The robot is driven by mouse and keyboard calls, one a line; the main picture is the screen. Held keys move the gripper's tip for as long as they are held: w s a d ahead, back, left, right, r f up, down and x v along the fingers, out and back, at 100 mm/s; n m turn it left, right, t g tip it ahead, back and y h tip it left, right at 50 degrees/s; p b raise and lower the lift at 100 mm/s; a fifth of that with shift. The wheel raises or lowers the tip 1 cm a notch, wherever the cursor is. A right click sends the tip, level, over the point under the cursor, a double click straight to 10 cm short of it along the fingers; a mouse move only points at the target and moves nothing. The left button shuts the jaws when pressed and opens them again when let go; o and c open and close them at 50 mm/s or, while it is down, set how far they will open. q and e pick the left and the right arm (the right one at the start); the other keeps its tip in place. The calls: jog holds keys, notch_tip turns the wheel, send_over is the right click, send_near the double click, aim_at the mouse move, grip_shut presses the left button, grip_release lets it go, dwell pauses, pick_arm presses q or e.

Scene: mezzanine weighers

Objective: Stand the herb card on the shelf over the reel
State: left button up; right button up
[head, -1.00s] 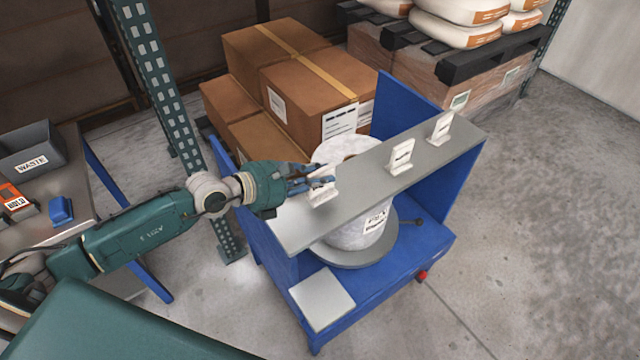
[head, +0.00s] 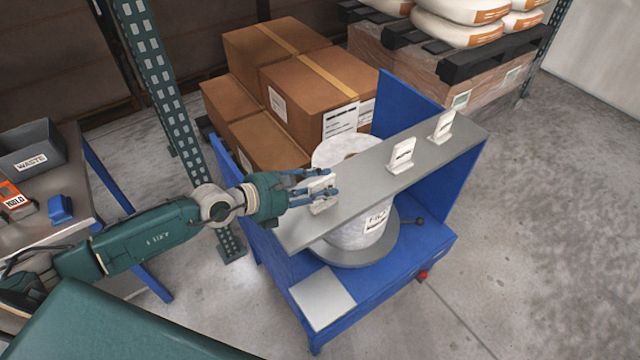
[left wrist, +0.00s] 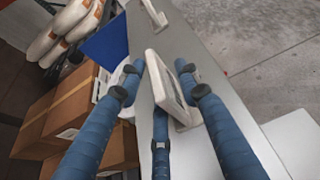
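A small white card on a foot (head: 322,206) stands upright at the left end of the grey shelf (head: 355,195), over the white reel (head: 352,236). Its print is too small to read in the head view. My left gripper (head: 329,184) is open, with its blue fingers around the card. In the left wrist view the card (left wrist: 165,85) stands between the spread fingers (left wrist: 160,80), with a gap to the left finger. My right gripper is not in view.
Two similar cards, a middle one (head: 402,155) and a far one (head: 441,126), stand farther right on the shelf. Blue side panels (head: 450,185) flank it. Stacked cartons (head: 300,85) are behind. A side table with a waste bin (head: 30,145) is at left.

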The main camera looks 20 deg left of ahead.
pick_arm(q)
jog(key=shift+r, duration=0.1)
jog(key=shift+s+a, duration=0.15)
jog(key=b+v, duration=0.6)
jog(key=v, duration=0.5)
jog(key=shift+s+a+r, duration=0.15)
jog(key=shift+s+r, duration=0.05)
